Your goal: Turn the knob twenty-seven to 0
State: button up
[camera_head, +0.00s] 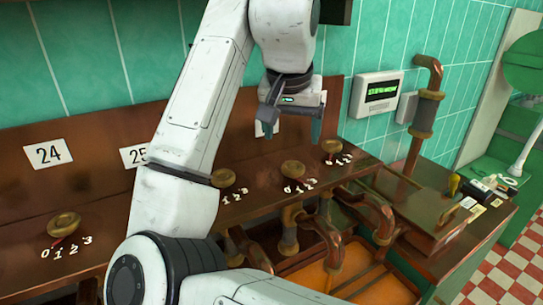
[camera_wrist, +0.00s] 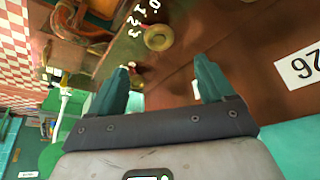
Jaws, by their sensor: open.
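Several brass knobs with 0-to-3 scales sit on a brown panel. By the order of the plates, the brass knob (camera_head: 292,169) right of centre appears to be knob twenty-seven; I cannot read its number or setting. My gripper (camera_head: 292,125) is open and empty, above and apart from this knob, in front of a mostly covered number plate (camera_head: 260,129). In the wrist view, my gripper (camera_wrist: 162,68) points toward the panel. A brass knob (camera_wrist: 158,38) with a scale shows beyond the fingertips, and plate 26 (camera_wrist: 300,68) is at right.
Plates 24 (camera_head: 48,153) and 25 (camera_head: 135,155) are at left, partly beside my arm. Other knobs (camera_head: 64,225), (camera_head: 223,178) and (camera_head: 331,147) stand on the panel. Copper pipes (camera_head: 335,255) lie below, and a wall display (camera_head: 378,93) hangs behind at right.

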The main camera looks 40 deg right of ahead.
aim_at(293, 166)
jog(key=x, duration=1)
jog(key=shift+d+f, duration=0.2)
jog(key=shift+p, duration=0.3)
jog(key=c, duration=1.1)
